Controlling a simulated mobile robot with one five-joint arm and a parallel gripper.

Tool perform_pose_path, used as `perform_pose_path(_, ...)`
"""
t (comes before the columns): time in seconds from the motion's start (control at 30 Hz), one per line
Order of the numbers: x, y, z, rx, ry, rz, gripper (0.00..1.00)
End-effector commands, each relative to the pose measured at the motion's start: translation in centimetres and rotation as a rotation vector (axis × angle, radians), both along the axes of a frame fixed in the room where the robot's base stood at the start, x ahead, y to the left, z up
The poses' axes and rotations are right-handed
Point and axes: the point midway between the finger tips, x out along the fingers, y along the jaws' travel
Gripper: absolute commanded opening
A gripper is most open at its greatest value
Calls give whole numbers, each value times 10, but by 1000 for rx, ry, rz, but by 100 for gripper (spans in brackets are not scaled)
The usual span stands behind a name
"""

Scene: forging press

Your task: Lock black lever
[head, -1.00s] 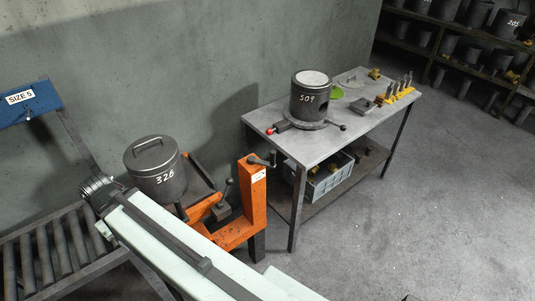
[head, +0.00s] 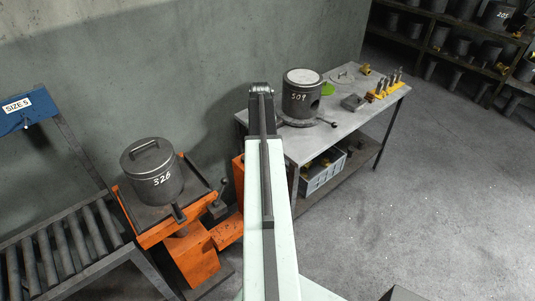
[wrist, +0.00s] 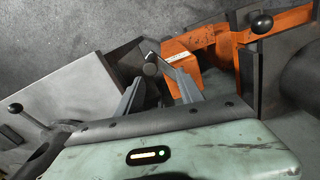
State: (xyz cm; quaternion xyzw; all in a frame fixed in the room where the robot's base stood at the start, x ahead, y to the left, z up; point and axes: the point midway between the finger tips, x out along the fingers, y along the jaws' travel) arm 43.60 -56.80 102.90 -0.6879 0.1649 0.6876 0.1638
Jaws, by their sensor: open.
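In the wrist view my gripper (wrist: 160,80) is open, with its two grey fingers spread. A black-knobbed crank lever (wrist: 150,66) on the orange stand (wrist: 192,45) shows between and just beyond the fingertips; I cannot tell whether they touch it. Another black-knobbed lever (wrist: 262,22) is farther right on the stand. In the head view a black-knobbed lever (head: 223,183) stands upright beside the pot marked 326 (head: 153,172). A black-ended handle (head: 331,123) sticks out from the base of the cylinder marked 509 (head: 302,95). My arm hides the stand's post and my gripper there.
The grey table (head: 345,118) bears the cylinder and a yellow tool holder (head: 388,88). A grey crate (head: 322,172) is on its lower shelf. A roller conveyor (head: 55,255) is at the left. The floor at the right is open.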

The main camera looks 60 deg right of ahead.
Motion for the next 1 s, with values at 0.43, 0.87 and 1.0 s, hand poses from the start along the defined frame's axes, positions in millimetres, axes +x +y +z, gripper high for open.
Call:
perform_pose_path(0.43,-16,-16,-18,0,0,-16,44)
perform_pose_path(0.87,-16,-16,-80,0,0,-17,44)
perform_pose_path(1.0,-16,-16,-78,0,0,-17,44)
